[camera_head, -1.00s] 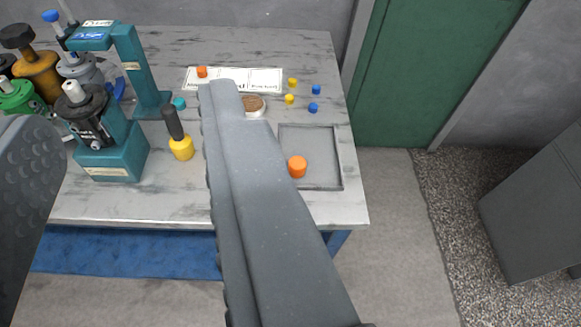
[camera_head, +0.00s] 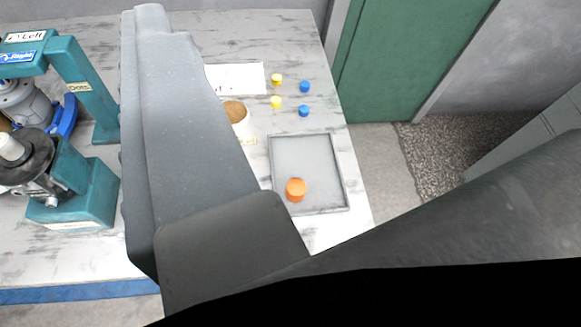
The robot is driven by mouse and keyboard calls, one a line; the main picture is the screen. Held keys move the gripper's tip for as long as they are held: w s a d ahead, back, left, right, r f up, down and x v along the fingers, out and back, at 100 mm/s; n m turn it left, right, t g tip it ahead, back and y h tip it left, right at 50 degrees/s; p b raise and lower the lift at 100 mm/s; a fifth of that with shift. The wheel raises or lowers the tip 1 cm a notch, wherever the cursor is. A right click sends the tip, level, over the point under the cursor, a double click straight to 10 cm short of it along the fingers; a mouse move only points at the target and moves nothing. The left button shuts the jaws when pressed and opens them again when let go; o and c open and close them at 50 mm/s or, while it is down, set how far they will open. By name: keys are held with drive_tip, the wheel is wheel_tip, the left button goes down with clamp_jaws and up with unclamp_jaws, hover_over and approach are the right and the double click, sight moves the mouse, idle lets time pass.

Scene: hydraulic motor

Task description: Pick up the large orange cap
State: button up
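The large orange cap (camera_head: 296,189) sits in the grey tray (camera_head: 345,180), near the tray's front and left of its middle. It is in full view, with nothing touching it from above. One long grey finger of my gripper (camera_head: 170,110) fills the centre-left of the view, left of the tray and the cap. I see nothing held.
A teal press (camera_head: 85,90) stands at the left. Two yellow caps (camera_head: 276,102) and two blue caps (camera_head: 304,111) lie behind the tray. A round brown-topped piece (camera_head: 236,112) and a white label sheet (camera_head: 235,78) are partly hidden by the finger. A green door (camera_head: 400,60) is beyond.

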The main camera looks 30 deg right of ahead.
drive_tip(key=shift+a, duration=0.2)
drive_tip(key=m+g+p, duration=0.8)
drive_tip(key=g+p, duration=0.7)
hover_over(297, 186)
wheel_tip(297, 186, down, 28)
drive_tip(key=r, duration=0.1)
wheel_tip(297, 186, down, 13)
drive_tip(key=shift+f+b, duration=0.15)
drive_tip(key=shift+b, duration=1.1)
drive_tip(key=shift+c, duration=0.2)
